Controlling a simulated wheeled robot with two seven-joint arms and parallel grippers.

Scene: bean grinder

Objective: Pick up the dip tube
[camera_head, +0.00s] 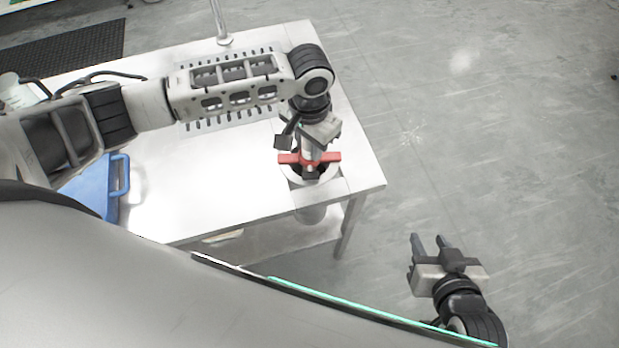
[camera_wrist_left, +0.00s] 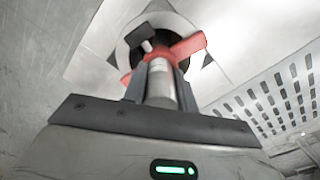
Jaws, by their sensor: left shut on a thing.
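A grey metallic tube, which looks like the dip tube (camera_wrist_left: 161,82), stands between the fingers of my left gripper (camera_wrist_left: 158,70) in the left wrist view. My left gripper (camera_head: 311,150) points down at the front right corner of the table and is shut on the tube. A red cross-shaped part (camera_head: 328,157) sits just below the fingers, over a round grey vessel (camera_head: 300,181) set in the table. The tube's lower end is hidden. My right gripper (camera_head: 431,242) is open and empty, out over the floor at the lower right.
The white metal table (camera_head: 180,214) has a slotted area (camera_head: 262,118) under my left arm. A blue tray-like thing with a handle (camera_head: 95,190) lies at the table's left. A thin metal post (camera_head: 220,25) stands at the back edge. The floor to the right is clear.

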